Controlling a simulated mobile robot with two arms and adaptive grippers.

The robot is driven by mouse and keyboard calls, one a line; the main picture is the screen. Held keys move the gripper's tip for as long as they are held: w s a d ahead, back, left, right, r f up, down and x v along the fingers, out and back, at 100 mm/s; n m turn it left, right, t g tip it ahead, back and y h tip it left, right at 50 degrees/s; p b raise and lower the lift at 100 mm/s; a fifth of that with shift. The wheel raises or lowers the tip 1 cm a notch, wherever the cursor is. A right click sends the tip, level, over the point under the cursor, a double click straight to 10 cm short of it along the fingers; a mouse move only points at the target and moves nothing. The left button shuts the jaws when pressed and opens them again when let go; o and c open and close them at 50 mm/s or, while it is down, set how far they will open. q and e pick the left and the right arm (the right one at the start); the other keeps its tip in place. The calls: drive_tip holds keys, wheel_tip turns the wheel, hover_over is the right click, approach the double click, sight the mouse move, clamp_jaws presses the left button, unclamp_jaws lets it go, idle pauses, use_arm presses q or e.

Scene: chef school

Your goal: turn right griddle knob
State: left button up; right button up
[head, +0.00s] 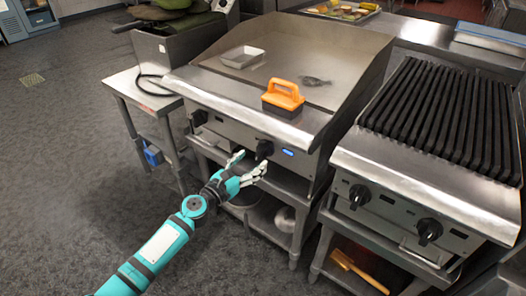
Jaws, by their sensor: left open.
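The griddle (228,88) is a steel unit with a flat plate and raised side walls, in the middle of the head view. Its right knob (264,149) is black and sits on the front panel, left of a small blue-lit display (288,152). Its left knob (198,118) is black, near the panel's left end. My left gripper (249,164) is open in front of the panel, just below and left of the right knob. I cannot tell whether a fingertip touches the knob. My right gripper is not in view.
An orange-handled scrubber (283,97) and a small metal tray (242,57) rest on the griddle. A chargrill (447,115) with two black knobs stands to the right. A side table (140,95) stands left. The floor (70,160) at left is clear.

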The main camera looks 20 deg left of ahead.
sight(258, 156)
use_arm(q)
drive_tip(key=x, duration=0.5)
drive_tip(key=shift+f+b, duration=0.1)
drive_tip(key=shift+b, duration=0.3)
drive_tip(key=shift+x, duration=0.75)
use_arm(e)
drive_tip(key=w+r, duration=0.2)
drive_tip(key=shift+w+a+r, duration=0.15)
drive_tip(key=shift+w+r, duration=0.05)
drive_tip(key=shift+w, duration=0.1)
use_arm(q)
drive_tip(key=c, duration=0.9)
